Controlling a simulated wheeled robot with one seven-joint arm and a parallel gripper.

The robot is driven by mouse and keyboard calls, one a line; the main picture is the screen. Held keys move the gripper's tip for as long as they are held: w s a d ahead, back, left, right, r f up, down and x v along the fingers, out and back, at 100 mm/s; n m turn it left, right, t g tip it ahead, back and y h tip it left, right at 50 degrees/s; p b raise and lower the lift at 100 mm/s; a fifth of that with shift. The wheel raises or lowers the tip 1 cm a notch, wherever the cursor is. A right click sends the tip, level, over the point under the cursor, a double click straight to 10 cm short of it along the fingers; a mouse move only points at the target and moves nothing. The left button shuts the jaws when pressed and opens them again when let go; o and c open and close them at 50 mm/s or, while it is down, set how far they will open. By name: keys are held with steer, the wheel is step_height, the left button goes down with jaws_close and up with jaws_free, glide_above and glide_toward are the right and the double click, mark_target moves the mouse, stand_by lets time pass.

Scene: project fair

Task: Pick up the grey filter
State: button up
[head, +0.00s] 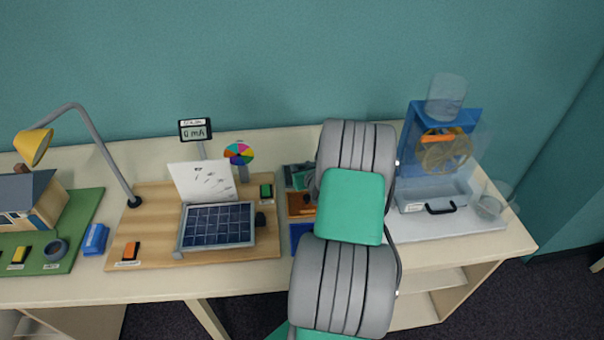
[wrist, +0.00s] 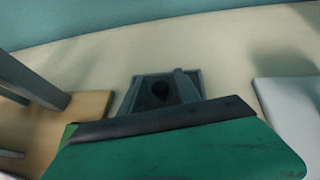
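I cannot make out a grey filter with certainty in either view. In the wrist view a small grey tray (wrist: 138,97) lies ahead, with a dark rounded thing (wrist: 160,90) and a grey bar (wrist: 187,88) at it; what these are is unclear. A green block with a black front edge, seemingly part of my gripper (wrist: 165,118), fills the bottom of the wrist view and covers the near part of the tray. In the head view my arm hides my gripper and part of the sectioned bin (head: 299,224).
A wooden board (head: 150,215) with a solar panel (head: 217,225) and a desk lamp (head: 95,140) stand to the left. To the right, a pale base (head: 470,222) carries a blue fan stand (head: 420,125) and a grey tray with a black handle (head: 440,208). A wall rises behind.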

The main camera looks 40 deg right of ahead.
jaws_close()
steer(key=shift+r, duration=0.1)
stand_by(0.4)
